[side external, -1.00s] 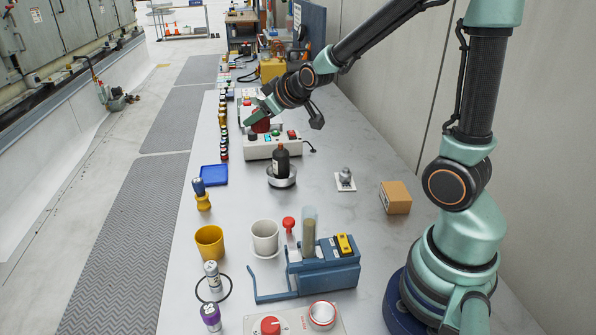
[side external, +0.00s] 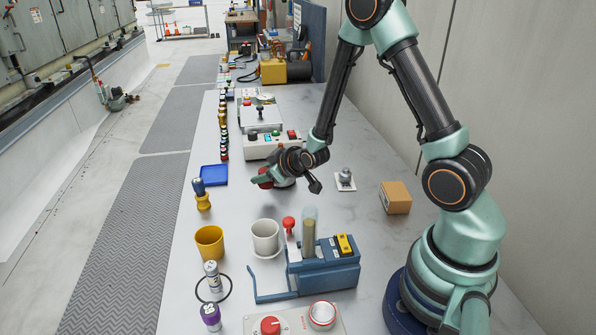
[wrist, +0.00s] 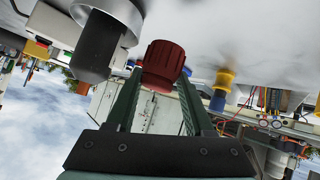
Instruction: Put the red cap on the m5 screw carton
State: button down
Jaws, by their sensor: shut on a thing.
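My gripper (side external: 260,181) is shut on the red cap (side external: 265,177) and holds it in the air above the table, by the round metal stand behind. In the wrist view the ribbed red cap (wrist: 163,63) sits between the two fingertips (wrist: 160,80). A plain brown carton (side external: 396,198) stands on the table at the right, near my base, well away from the cap. It looks like the screw carton, but no label can be read. The carton cannot be made out in the wrist view.
A dark bottle (wrist: 98,45) on the metal stand is close beside the gripper. A small metal piece on a white plate (side external: 345,180) lies between gripper and carton. The white cup (side external: 265,236), yellow cup (side external: 209,242) and blue fixture (side external: 325,276) stand nearer the camera.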

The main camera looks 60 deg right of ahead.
aim_at(270, 184)
jog(key=shift+f, duration=1.9)
jog(key=shift+f, duration=0.1)
jog(key=c, duration=0.6)
grip_release()
jog(key=shift+o, duration=0.2)
